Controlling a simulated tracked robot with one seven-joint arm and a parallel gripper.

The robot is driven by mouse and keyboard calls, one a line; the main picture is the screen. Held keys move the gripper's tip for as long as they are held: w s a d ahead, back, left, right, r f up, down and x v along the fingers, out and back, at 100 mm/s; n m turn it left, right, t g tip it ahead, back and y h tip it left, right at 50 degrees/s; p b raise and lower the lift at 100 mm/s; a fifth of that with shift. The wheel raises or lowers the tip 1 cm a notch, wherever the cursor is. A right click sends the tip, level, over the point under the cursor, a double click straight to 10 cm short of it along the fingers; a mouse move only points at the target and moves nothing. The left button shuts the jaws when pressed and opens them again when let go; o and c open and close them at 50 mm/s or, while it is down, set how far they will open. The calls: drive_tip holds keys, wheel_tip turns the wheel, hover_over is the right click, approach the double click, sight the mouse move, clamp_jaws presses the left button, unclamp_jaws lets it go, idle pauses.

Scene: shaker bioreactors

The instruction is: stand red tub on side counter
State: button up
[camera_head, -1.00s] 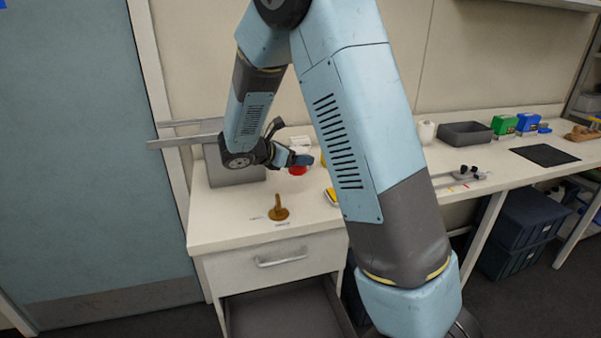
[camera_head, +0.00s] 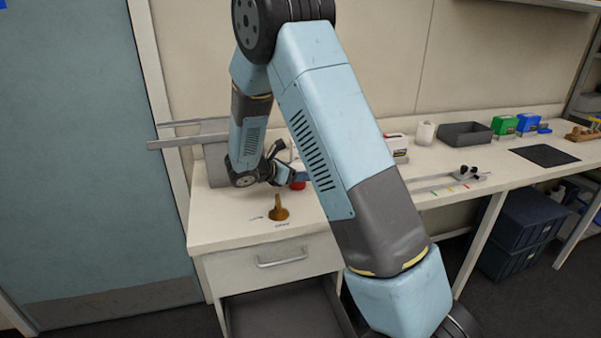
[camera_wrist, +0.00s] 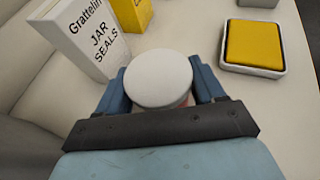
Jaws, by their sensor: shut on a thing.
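The red tub (camera_head: 298,184) shows as a small red patch at my gripper in the head view, low over the side counter (camera_head: 235,222). In the wrist view the tub's round white lid (camera_wrist: 158,78) sits between the two blue fingers, with a sliver of red below it. My gripper (camera_wrist: 160,92) is shut on the tub, one finger on each side. In the head view my gripper (camera_head: 284,176) is partly hidden by my forearm. I cannot tell whether the tub's base touches the counter.
A white box marked Jar Seals (camera_wrist: 85,35) stands close at the left in the wrist view. A yellow pad in a white tray (camera_wrist: 253,45) lies at the right. A brown funnel-like object (camera_head: 278,209) stands near the counter's front. An open drawer (camera_head: 285,310) is below.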

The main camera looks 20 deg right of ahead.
drive_tip(key=o, duration=1.1)
drive_tip(key=v, duration=1.2)
drive_tip(key=s+d+r+m+g+y, duration=0.25)
drive_tip(key=s+d+r+m, duration=0.25)
drive_tip(key=s, duration=0.3)
drive_tip(key=s+d+r+m+g+y, duration=0.1)
drive_tip(key=s+d+r+m+y, duration=0.2)
drive_tip(key=s+d+r+m, duration=0.35)
drive_tip(key=s+r+m+t+y, duration=0.2)
drive_tip(key=s+m, duration=0.3)
drive_tip(key=s, duration=0.4)
drive_tip(key=s+r+m+t+y, duration=0.2)
drive_tip(key=s+m+y, duration=0.3)
drive_tip(key=s, duration=0.4)
drive_tip(key=shift+s+a+r+m, duration=0.2)
drive_tip(key=shift+r+m, duration=0.25)
drive_tip(key=shift+r, duration=0.45)
